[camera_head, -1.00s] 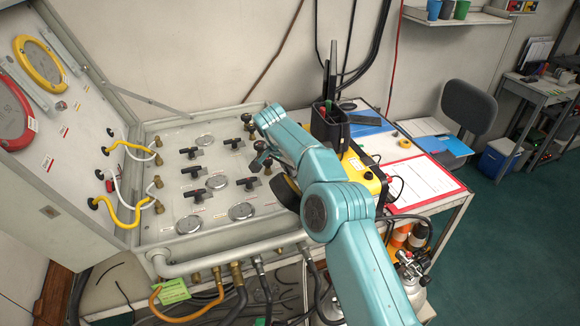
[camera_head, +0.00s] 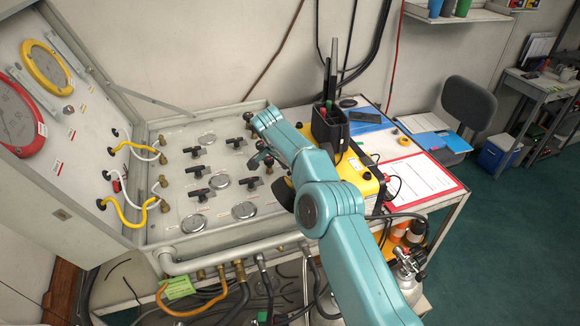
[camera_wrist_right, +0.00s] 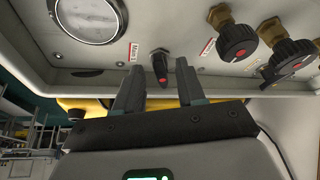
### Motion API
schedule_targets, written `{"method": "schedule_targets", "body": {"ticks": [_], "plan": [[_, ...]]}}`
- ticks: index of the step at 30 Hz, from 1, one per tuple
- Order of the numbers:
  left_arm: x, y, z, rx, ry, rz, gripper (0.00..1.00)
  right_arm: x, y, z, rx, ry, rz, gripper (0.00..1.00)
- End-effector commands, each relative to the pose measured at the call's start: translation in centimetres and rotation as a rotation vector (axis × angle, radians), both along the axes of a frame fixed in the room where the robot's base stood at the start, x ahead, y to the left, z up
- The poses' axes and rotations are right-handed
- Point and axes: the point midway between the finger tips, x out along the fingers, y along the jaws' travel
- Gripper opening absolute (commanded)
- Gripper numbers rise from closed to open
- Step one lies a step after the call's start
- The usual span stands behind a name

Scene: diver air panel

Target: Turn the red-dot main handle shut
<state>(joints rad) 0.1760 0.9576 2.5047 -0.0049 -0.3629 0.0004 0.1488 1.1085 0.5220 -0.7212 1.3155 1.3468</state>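In the right wrist view, the black main handle (camera_wrist_right: 160,66) with a red dot at its end stands on the light grey panel (camera_wrist_right: 205,62), beside a label reading Main. My right gripper (camera_wrist_right: 160,84) is open, with one dark finger on each side of the handle. I see gaps on both sides and cannot tell any contact. In the head view, my teal right arm reaches over the panel (camera_head: 165,232), with the gripper (camera_head: 262,162) low at its right part. The arm and gripper cover that area, and I cannot pick out the main handle there. My left gripper is not in view.
Several black valve handles (camera_head: 193,151) and round gauges (camera_head: 194,223) cover the panel. Round black knobs (camera_wrist_right: 238,40) stand to the right in the wrist view. A yellow case (camera_head: 362,178) and a black pen holder (camera_head: 329,126) stand right of the panel, near my arm.

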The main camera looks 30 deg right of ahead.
Motion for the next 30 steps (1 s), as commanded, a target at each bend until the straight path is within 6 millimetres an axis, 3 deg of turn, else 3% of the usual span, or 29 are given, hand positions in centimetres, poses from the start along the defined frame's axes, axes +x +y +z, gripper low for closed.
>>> {"method": "schedule_targets", "body": {"ticks": [5,12,18,30], "plan": [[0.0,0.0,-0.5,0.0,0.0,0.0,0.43,-0.1,0.7,1.7,0.0,-0.004,0.001,0.39],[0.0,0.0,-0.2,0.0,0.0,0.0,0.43,-0.7,2.8,7.1,0.0,-0.004,0.001,0.39],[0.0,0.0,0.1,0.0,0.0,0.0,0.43,-1.1,4.0,10.1,-0.001,-0.002,0.0,0.39],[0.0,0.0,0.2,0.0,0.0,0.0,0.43,-1.4,4.4,11.1,0.0,0.0,0.0,0.39]]}}
